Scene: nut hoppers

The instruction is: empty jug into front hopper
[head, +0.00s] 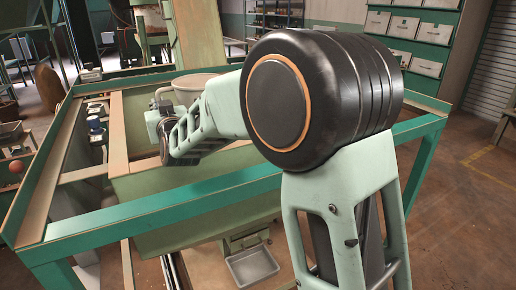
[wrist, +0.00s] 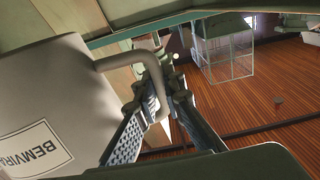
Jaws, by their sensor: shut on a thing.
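A pale grey jug (wrist: 55,95) with a white label reading "BEMVIRA" fills the left of the wrist view. My gripper (wrist: 158,92) is shut on its curved handle (wrist: 112,60). In the head view, part of the jug (head: 190,84) shows behind my arm, over or just beyond the front hopper. I cannot tell its exact tilt, and its contents are hidden. The front hopper (head: 190,184) is a pale green bin with a wooden rim, inside a green frame. My arm hides its right part and much of its opening. My gripper's fingers are mostly hidden in the head view.
The green frame rail (head: 150,205) runs across in front of the hopper. A metal tray (head: 252,266) sits below the hopper. Small items (head: 96,125) lie on the left ledge. Shelves with white boxes (head: 408,28) stand at the back right. The floor at right is clear.

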